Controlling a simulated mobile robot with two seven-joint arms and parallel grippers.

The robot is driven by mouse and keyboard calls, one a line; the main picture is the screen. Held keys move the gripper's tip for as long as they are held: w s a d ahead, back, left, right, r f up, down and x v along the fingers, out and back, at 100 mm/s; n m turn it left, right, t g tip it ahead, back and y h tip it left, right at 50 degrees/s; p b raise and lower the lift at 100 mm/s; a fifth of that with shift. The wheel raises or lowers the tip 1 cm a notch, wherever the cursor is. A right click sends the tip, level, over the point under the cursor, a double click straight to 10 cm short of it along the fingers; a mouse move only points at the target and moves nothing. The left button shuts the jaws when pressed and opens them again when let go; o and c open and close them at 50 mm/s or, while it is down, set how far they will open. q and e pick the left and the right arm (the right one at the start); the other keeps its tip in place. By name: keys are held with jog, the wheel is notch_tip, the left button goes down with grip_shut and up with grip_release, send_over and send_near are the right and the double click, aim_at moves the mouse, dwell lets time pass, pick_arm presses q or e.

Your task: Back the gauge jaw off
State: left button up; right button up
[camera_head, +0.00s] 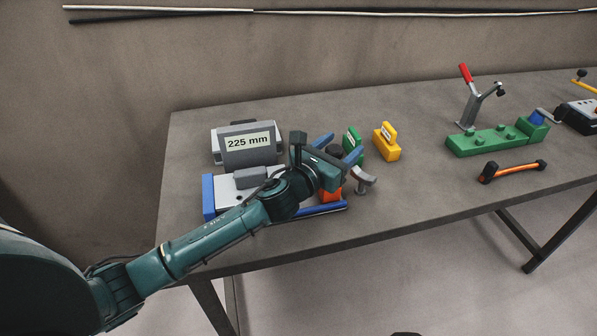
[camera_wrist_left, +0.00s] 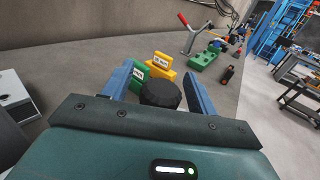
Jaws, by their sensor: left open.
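The gauge stands at the left of the table, with a display (camera_head: 248,141) reading 225 mm. In front of it lies its white bed with a blue end block (camera_head: 208,197) and a blue rail (camera_head: 320,209). An orange part (camera_head: 331,194), perhaps the gauge jaw, shows at the right end, partly hidden by my arm. A black round knob (camera_wrist_left: 160,93) is between the blue fingers of my left gripper (camera_wrist_left: 158,72). The fingers are open, one on each side of the knob; I cannot tell whether they touch it. My right gripper is not in view.
A grey curved lever (camera_head: 364,180) is close right of my gripper. Green (camera_head: 353,143) and yellow (camera_head: 386,143) labelled blocks stand just behind. Farther right are a green fixture (camera_head: 487,141), a red-handled clamp (camera_head: 470,105) and an orange-handled tool (camera_head: 515,171). The table's middle front is clear.

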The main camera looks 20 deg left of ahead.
pick_arm(q)
jog(key=shift+p+v, duration=0.4)
jog(key=shift+v, duration=0.85)
jog(key=shift+p+v, duration=0.3)
jog(key=shift+v, duration=2.05)
jog(key=shift+w, duration=0.1)
